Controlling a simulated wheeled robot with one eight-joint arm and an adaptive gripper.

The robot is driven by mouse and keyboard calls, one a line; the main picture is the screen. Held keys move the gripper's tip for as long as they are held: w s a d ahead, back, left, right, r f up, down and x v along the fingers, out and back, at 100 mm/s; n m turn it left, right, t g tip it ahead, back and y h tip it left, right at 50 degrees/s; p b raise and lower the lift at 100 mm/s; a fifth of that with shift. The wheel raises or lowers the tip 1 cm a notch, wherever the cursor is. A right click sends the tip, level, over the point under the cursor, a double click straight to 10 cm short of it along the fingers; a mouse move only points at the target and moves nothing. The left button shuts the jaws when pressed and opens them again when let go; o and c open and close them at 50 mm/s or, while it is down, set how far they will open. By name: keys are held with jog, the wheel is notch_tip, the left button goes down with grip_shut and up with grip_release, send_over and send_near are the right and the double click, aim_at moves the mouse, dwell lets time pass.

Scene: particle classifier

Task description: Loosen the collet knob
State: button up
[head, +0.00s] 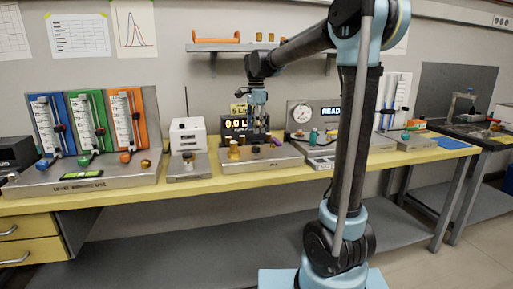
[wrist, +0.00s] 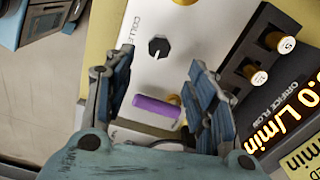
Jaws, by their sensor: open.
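A lit flow display (head: 235,125) stands behind the base. Coloured flow tubes (head: 87,120) stand at the left of the yellow bench (head: 190,188).

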aim_at(256, 150)
notch_tip(256, 150, down, 9)
jog(key=shift+f, duration=0.1)
dwell(0.3)
jog(key=shift+c, duration=0.5)
jog(key=c, duration=1)
